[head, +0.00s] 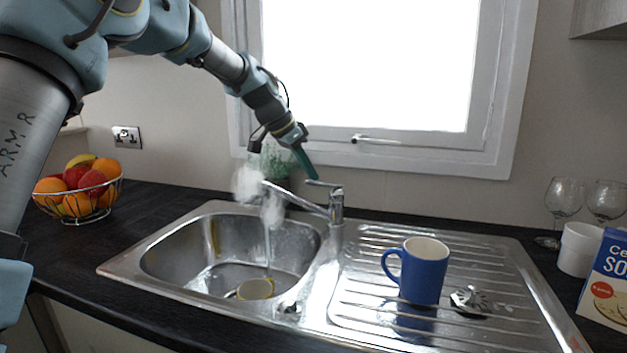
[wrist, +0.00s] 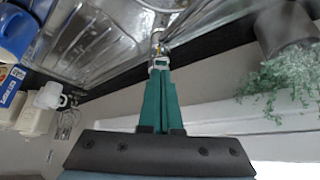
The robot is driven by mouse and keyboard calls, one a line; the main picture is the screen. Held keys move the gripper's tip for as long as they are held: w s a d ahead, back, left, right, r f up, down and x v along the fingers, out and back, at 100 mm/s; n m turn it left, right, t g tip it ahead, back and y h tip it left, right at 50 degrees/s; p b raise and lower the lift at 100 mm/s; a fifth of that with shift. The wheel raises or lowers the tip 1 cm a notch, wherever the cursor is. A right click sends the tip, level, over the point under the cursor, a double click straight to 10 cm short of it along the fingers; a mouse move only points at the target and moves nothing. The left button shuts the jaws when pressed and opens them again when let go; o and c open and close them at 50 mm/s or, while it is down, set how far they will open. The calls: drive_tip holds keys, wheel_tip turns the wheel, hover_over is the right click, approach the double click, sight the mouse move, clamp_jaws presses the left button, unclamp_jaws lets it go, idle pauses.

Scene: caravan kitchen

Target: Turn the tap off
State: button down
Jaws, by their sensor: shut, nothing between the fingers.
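The chrome tap (head: 336,207) stands at the back of the steel sink (head: 150,250), its spout pointing left over the basin. Water (head: 267,245) runs from the spout into the basin, and white steam hangs around the spout. The flat lever (head: 322,184) lies on top of the tap, pointing left. My gripper (head: 313,176) is shut and empty, its teal fingertips just above the lever's left end. In the wrist view, the shut fingers (wrist: 160,68) point at the tap (wrist: 157,42); I cannot tell whether they touch it.
A yellowish cup (head: 256,289) lies in the basin. A potted plant (head: 275,160) stands behind the tap, by the window. A fruit bowl (head: 80,205) is left; glasses (head: 565,200) and a box (head: 608,280) are right.

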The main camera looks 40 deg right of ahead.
drive_tip(key=shift+a+f+h+b, duration=0.45)
drive_tip(key=shift+f+b, duration=0.4)
drive_tip(key=shift+b, duration=0.7)
drive_tip(key=shift+a, duration=0.1)
